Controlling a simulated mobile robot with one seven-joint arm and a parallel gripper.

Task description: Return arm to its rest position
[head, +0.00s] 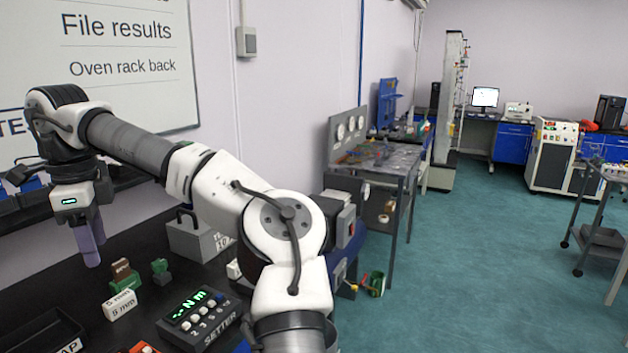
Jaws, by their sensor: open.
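My white and grey arm reaches from the bottom middle across to the left, bent over the black bench (165,262). My gripper (92,258) points down at the left, above the bench top. Its purple-grey fingers are seen nearly side-on and overlap, with the jaws open and nothing visible between them. The fingertips are behind and left of a white block marked 5 mm (120,305), apart from it.
A setter box with a green display (195,318), a small brown-and-green item (124,273), a grey weight with a handle (190,236) and a black tray (42,338) stand on the bench. A whiteboard (120,50) hangs behind. The teal floor (480,270) at right is largely open.

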